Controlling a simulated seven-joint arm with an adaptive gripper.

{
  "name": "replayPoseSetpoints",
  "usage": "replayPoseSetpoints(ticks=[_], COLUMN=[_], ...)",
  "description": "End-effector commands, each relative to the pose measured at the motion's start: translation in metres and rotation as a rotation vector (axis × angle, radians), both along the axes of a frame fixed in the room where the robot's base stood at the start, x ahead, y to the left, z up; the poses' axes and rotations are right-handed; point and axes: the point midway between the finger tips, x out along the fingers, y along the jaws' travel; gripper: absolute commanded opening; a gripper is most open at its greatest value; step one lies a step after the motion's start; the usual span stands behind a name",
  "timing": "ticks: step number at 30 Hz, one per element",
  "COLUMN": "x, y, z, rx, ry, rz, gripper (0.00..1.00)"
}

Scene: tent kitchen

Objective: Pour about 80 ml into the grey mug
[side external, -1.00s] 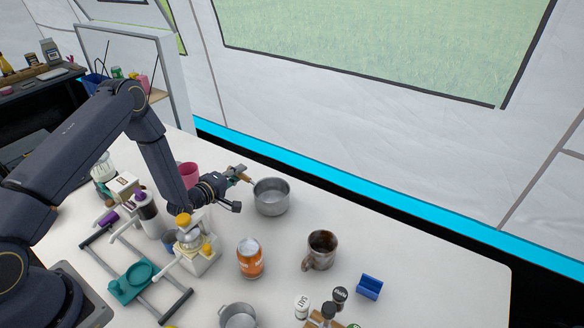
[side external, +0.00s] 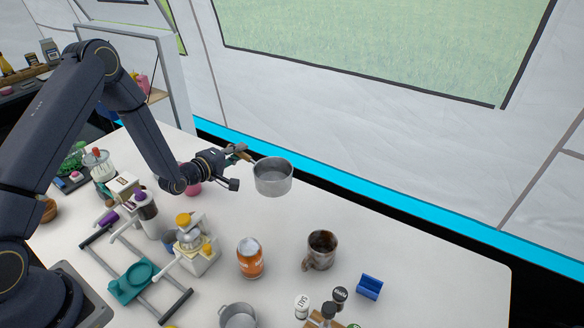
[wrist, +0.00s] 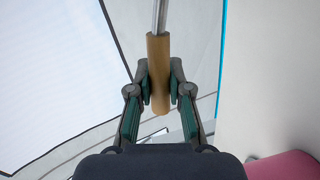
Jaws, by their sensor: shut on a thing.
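A metal saucepan (side external: 273,182) hangs above the white table, roughly level, at the end of my gripper (side external: 238,152). In the wrist view my gripper (wrist: 159,85) is shut on the pan's wooden handle (wrist: 158,60). What the pan holds cannot be made out. The grey mug (side external: 321,250), with brown rusty-looking stains and a dark inside, stands upright on the table to the right of and nearer than the pan. Its handle points to the lower left.
An orange can (side external: 250,260) stands left of the mug. A blue holder (side external: 369,287), a salt shaker (side external: 302,306) and a pepper shaker (side external: 340,295) are in front of it. A small metal pot (side external: 238,315) is at the front edge. The table's right side (side external: 440,270) is clear.

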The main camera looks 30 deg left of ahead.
Motion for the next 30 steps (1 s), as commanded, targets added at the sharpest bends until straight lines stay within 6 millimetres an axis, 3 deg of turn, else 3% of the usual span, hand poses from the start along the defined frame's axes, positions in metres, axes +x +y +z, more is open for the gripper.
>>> replayPoseSetpoints(ticks=[8,18,24,30], x=[0.042,0.087,0.100,0.100], y=[-0.048,-0.111,-0.122,-0.129], z=[0.013,-0.013,-0.036,-0.053], rx=[-0.001,-0.006,-0.006,-0.009], ry=[-0.010,-0.005,-0.003,-0.001], rz=[-0.246,-0.621,-0.726,-0.743], gripper=[0.00,0.00,0.00,0.00])
